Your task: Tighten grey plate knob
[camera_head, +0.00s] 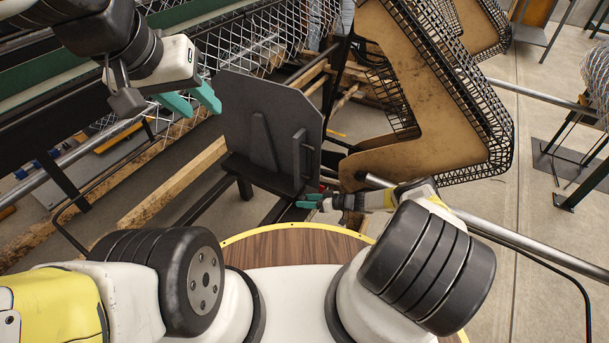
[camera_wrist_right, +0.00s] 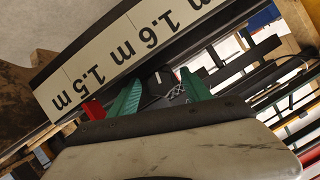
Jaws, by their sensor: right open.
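The dark grey plate (camera_head: 268,112) stands upright in the middle of the head view, with a handle-like bar and a rib on its face. My right gripper (camera_head: 305,201) is just below the plate's lower right corner, its teal fingers pointing left. In the right wrist view the open fingers (camera_wrist_right: 162,92) are on either side of a dark block-like part (camera_wrist_right: 158,82), which may be the knob; I cannot tell whether they touch it. The knob is not clearly visible in the head view. My left gripper (camera_head: 198,104) is open and empty, left of the plate.
A ruler strip (camera_wrist_right: 120,55) marked 1.5 m and 1.6 m runs beyond the right fingers. A small red part (camera_wrist_right: 93,108) is beside them. A brown panel with black mesh edging (camera_head: 425,100) stands right of the plate. A metal rail (camera_head: 530,246) crosses the lower right.

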